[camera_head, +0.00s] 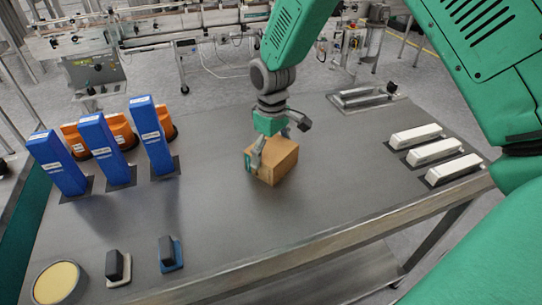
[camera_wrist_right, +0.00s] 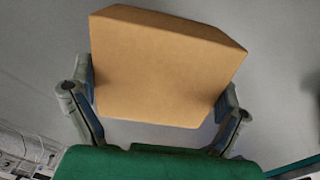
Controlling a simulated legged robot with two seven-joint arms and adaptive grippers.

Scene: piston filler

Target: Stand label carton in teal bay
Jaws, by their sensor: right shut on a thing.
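My right gripper (camera_head: 260,153) comes down from above and is shut on a plain brown carton (camera_head: 279,162) near the middle of the table. In the right wrist view the carton (camera_wrist_right: 165,70) sits between the two fingers, with one on each side. I cannot tell whether the carton touches the table or hangs just above it. A small teal patch shows at the carton's left side, partly hidden by the gripper; I cannot tell what it belongs to. No clear teal bay can be made out. My left gripper is not in view.
Three upright blue boxes (camera_head: 105,148) stand at the left, with orange bins (camera_head: 121,129) behind. Three white boxes (camera_head: 434,151) lie at the right. Two dark-handled blocks (camera_head: 167,249) and a round yellow-topped dish (camera_head: 56,283) are at the front left. The grey tabletop (camera_head: 225,225) is clear in front of the carton.

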